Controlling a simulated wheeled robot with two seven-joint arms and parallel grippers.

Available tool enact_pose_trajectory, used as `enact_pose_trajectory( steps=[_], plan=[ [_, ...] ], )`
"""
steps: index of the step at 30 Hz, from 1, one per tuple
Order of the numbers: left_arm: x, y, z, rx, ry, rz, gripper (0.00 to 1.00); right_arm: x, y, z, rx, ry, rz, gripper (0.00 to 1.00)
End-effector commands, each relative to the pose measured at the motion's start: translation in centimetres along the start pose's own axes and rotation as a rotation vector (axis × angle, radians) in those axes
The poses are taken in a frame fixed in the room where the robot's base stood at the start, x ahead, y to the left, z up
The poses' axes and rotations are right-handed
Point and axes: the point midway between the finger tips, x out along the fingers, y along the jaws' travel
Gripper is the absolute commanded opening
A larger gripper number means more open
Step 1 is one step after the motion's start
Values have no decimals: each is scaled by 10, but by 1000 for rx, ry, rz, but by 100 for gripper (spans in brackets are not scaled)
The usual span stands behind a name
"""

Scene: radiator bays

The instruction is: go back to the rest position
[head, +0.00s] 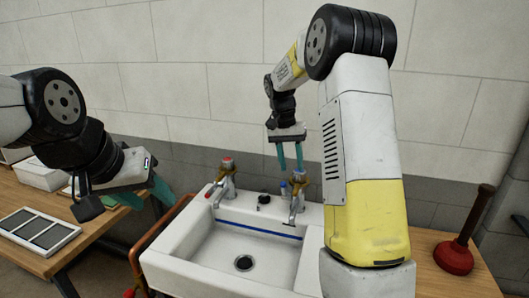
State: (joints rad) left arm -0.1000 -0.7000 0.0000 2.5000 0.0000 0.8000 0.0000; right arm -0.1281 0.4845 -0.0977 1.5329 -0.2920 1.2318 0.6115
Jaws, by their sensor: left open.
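My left gripper (146,196) is at the left, over the wooden bench beside the sink. Its teal fingers are spread apart with nothing between them. My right gripper (290,166) hangs above the back of the sink, near the right tap. Its two teal fingers point down with a gap between them and hold nothing that I can see. My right arm hides part of the sink's right side.
A white sink (172,262) stands in the middle, with a left tap (226,180) and a right tap (297,205). A framed grille (38,231) lies on the left bench (92,228). A red plunger (455,257) stands on the right bench (430,283). A tiled wall is behind.

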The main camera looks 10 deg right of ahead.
Motion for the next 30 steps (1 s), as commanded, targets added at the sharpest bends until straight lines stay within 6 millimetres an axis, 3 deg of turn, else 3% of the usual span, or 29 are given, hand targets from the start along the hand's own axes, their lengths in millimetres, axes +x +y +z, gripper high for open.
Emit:
enact_pose_trajectory(
  steps=[5, 9, 15, 22, 30],
  plan=[
    [0, 0, 0, 0, 0, 0, 49, -35, 17, 30, -54, 49, -89, 40],
    [0, 0, 0, 0, 0, 0, 49, -63, 33, 67, -122, 106, -176, 40],
    [0, 0, 0, 0, 0, 0, 49, -90, 54, 124, -217, 203, -286, 40],
    [0, 0, 0, 0, 0, 0, 49, -102, 74, 192, -322, 336, -387, 40],
    [0, 0, 0, 0, 0, 0, 49, -94, 88, 256, -419, 487, -461, 40]
  ],
)
